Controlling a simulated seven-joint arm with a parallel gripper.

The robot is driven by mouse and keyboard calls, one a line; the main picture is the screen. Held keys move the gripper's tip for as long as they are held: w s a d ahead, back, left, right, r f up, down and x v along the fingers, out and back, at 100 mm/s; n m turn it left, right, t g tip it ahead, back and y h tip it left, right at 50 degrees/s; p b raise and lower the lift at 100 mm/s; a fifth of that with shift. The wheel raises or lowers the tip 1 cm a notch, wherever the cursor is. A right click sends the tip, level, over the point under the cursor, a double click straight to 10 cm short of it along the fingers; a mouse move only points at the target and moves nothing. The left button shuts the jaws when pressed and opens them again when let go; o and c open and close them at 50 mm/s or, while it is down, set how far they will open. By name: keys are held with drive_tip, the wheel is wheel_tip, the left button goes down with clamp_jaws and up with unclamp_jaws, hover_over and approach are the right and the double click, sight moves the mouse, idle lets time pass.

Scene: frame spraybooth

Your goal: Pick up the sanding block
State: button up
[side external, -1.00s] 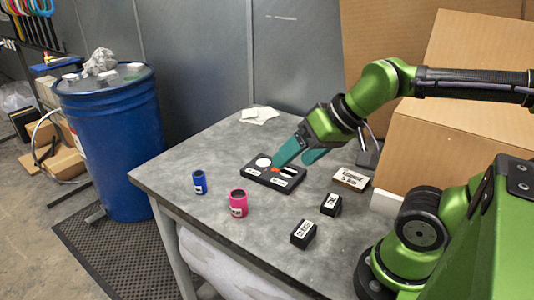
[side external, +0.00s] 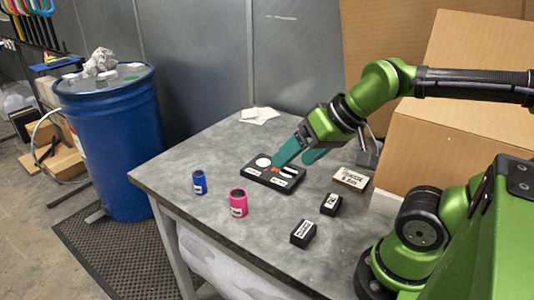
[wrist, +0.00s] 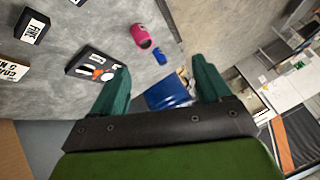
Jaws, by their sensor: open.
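Several labelled blocks lie on the grey table: a light-sided block with a two-line label (side external: 351,179), a small black block (side external: 330,204) and a black block nearer the front (side external: 303,234). I cannot tell for certain which is the sanding block. In the wrist view the light-sided block (wrist: 12,70) is cut by the left edge, and the small black block (wrist: 32,26) reads "FINE". My gripper (side external: 295,158) is open and empty, tilted above the back of the table, apart from the blocks. Its teal fingers also show in the wrist view (wrist: 155,75).
A black holder (side external: 262,179) with white and orange-red shapes lies below and partly behind my gripper. A pink cylinder (side external: 238,203) and a blue one (side external: 199,182) stand at left. White sheets (side external: 260,115) lie at the back corner. Cardboard boxes (side external: 440,140) stand at right.

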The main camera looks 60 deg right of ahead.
drive_tip(key=shift+o, duration=0.3)
drive_tip(key=o, duration=0.3)
drive_tip(key=shift+o, duration=0.2)
drive_tip(key=n+g+h, duration=0.2)
drive_tip(key=n+g, duration=0.2)
drive_tip(key=g, duration=0.5)
approach(304, 229)
drive_tip(key=shift+s+a+f, duration=0.1)
drive_tip(key=shift+s+f, duration=0.1)
drive_tip(key=shift+f, duration=0.4)
drive_tip(key=shift+s+a+f, duration=0.1)
drive_tip(key=shift+s+f, duration=0.15)
drive_tip(key=shift+f, duration=0.35)
drive_tip(key=shift+s+d+f, duration=0.1)
drive_tip(key=shift+s+f, duration=0.05)
drive_tip(key=shift+f, duration=1.45)
drive_tip(key=shift+s+d+f, duration=0.1)
drive_tip(key=shift+s+f, duration=0.05)
drive_tip(key=shift+f, duration=1.45)
